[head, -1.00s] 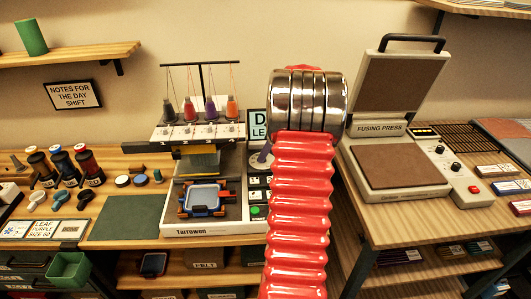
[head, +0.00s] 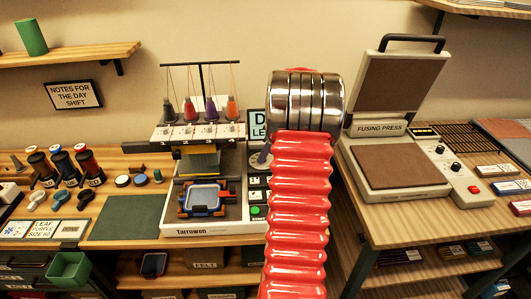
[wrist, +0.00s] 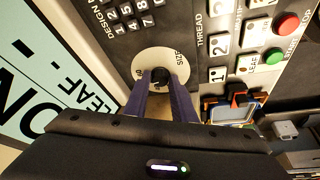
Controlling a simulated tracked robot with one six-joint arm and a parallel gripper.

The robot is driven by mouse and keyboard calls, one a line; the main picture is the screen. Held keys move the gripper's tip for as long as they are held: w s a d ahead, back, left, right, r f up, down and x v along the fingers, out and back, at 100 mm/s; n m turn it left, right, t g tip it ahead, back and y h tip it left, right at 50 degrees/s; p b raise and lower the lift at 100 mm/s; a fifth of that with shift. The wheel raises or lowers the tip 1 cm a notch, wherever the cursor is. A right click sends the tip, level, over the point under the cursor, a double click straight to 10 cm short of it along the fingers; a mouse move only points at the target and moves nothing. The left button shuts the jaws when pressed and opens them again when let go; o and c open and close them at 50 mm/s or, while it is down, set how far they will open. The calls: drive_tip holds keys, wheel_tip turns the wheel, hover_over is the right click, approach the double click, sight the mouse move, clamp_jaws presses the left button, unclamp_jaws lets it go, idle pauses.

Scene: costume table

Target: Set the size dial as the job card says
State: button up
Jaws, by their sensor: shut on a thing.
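The size dial (wrist: 161,55) is a pale round disc with a dark centre knob on the machine's panel, with the word SIZE beside it. My gripper (wrist: 160,77) is shut on the dial's knob, its two dark fingers on either side of it. The fingers cover part of the disc, and I cannot read its setting. The job card (head: 43,229) lies on the left bench and reads LEAF, PURPLE, SIZE 60. The embroidery machine (head: 205,228) carries several thread cones and a blue hoop.
In the wrist view, thread buttons (wrist: 221,42), a green button (wrist: 273,56) and a red button (wrist: 286,25) are right of the dial. A display (wrist: 45,60) showing LEAF stands at left. A fusing press (head: 400,165) stands open at right.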

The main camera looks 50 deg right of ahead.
drive_tip(key=shift+c, duration=0.4)
drive_tip(key=shift+a+m+h, duration=0.15)
drive_tip(key=shift+m+h, duration=0.85)
drive_tip(key=shift+m, duration=1.4)
drive_tip(key=o, duration=1)
drive_tip(key=shift+s+r, duration=0.1)
drive_tip(key=v, duration=1.3)
drive_tip(key=shift+s+r, duration=0.15)
drive_tip(key=shift+s, duration=0.1)
drive_tip(key=shift+m, duration=0.3)
